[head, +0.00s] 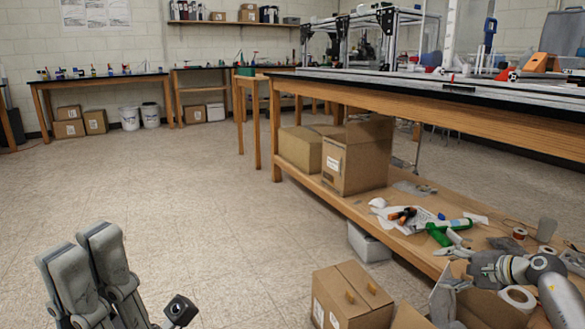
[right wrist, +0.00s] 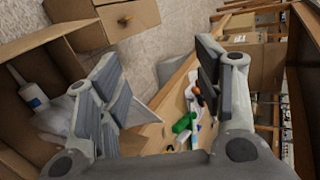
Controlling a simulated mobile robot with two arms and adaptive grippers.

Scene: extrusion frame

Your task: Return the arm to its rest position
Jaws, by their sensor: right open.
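My right arm (head: 550,285) comes in from the lower right in the head view, low beside the table's lower shelf. Its gripper (head: 449,270) is open above the open cardboard box (head: 490,308). In the right wrist view the fingers of this gripper (right wrist: 160,85) stand wide apart with nothing held between them. My left gripper (head: 85,262) is at the lower left of the head view, over bare floor. Its two grey fingers point up, side by side; how far apart they are is unclear.
A closed carton (head: 352,295) stands on the floor near the right gripper. The long table (head: 440,105) overhangs the shelf. Floor at centre left is clear.

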